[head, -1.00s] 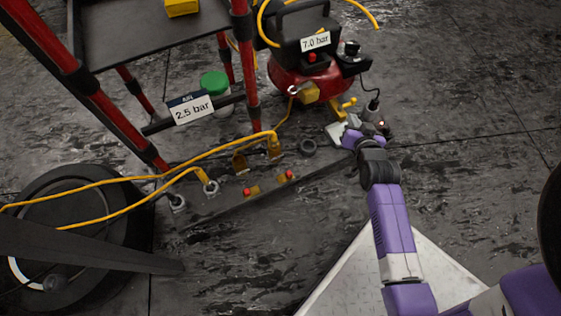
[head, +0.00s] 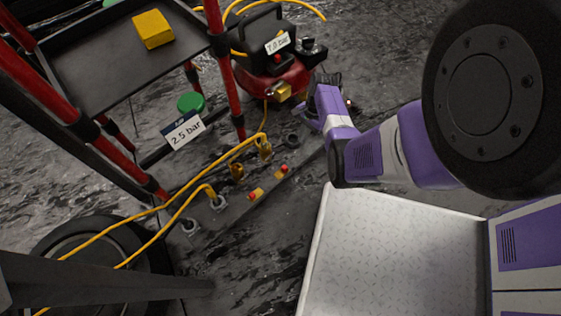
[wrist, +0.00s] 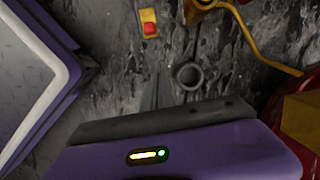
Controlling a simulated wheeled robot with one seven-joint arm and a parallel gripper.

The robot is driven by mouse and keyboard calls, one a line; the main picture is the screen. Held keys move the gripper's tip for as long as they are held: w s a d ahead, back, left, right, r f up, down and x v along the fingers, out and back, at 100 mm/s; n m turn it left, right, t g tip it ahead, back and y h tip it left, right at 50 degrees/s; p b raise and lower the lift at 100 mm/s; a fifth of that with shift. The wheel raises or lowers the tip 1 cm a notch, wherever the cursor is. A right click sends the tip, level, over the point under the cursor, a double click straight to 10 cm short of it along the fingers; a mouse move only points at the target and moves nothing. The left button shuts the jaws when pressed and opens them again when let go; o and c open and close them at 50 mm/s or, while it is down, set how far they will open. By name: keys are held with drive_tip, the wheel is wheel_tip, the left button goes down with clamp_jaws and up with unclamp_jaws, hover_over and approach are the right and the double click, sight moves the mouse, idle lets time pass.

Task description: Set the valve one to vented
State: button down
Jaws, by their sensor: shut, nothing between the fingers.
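On the floor strip (head: 235,215) in the head view are two small yellow blocks with red tops, a nearer one (head: 256,195) and a farther one (head: 282,171). Two brass fittings (head: 237,171) stand beside them. I cannot tell which part is valve one or read its setting. My gripper (head: 308,117) is shut and empty beyond the strip's far end, near the compressor, partly hidden by my arm. In the wrist view my gripper (wrist: 150,118) points at the floor; a yellow block with a red top (wrist: 150,24) and a grey ring (wrist: 188,75) lie apart from it.
The red compressor (head: 285,83) is tagged 7.0 bar. A red-framed cart (head: 80,80) carries a yellow block (head: 153,29) and a 2.5 bar sign (head: 184,131). Yellow hoses (head: 150,207) cross to the strip. A wheel (head: 85,262) is at lower left.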

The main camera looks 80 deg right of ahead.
sight(284, 168)
drive_tip(key=shift+s+a+r+m, duration=0.1)
drive_tip(key=shift+a+m, duration=0.2)
drive_tip(key=shift+a, duration=0.1)
drive_tip(key=b+x, duration=0.6)
drive_tip(key=x, duration=0.4)
drive_tip(key=shift+s+a, duration=0.1)
drive_tip(key=shift+s, duration=0.05)
drive_tip(key=a, duration=0.1)
drive_tip(key=w+a, duration=0.1)
drive_tip(key=shift+w+a, duration=0.6)
drive_tip(key=shift+a, duration=0.15)
